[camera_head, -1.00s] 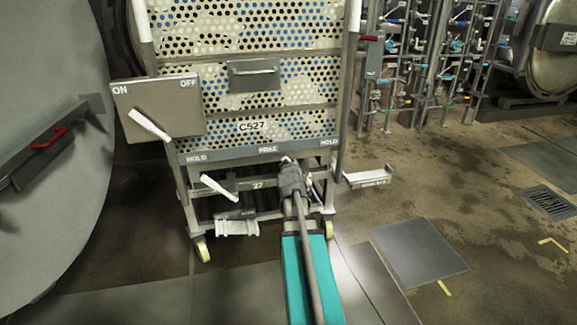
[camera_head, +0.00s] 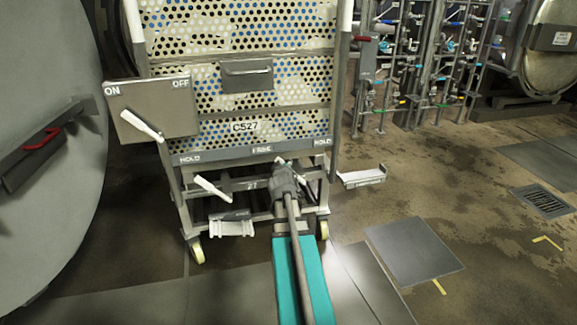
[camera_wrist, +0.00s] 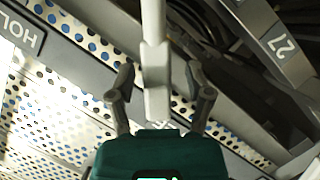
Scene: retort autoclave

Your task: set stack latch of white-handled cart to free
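The white-handled cart (camera_head: 240,132), marked C527, stands ahead of me in the head view. A strip (camera_head: 250,153) across its lower front reads HOLD, FREE, HOLD. Below the strip, a white lever (camera_head: 212,190) slants at the left. My gripper (camera_head: 285,172) is at the right half of the lower frame, right of the 27 tag. In the wrist view, my gripper (camera_wrist: 160,98) has its two fingers apart, with a white lever (camera_wrist: 156,85) between them. Gaps show on both sides of the lever. In the head view my gripper mostly hides this lever.
An ON/OFF box (camera_head: 152,107) with a white lever is at the cart's left. A round metal door (camera_head: 45,150) fills the left side. Small step-like pedals (camera_head: 362,177) stick out near the cart's base. Floor is open at the right, with a drain grate (camera_head: 543,201).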

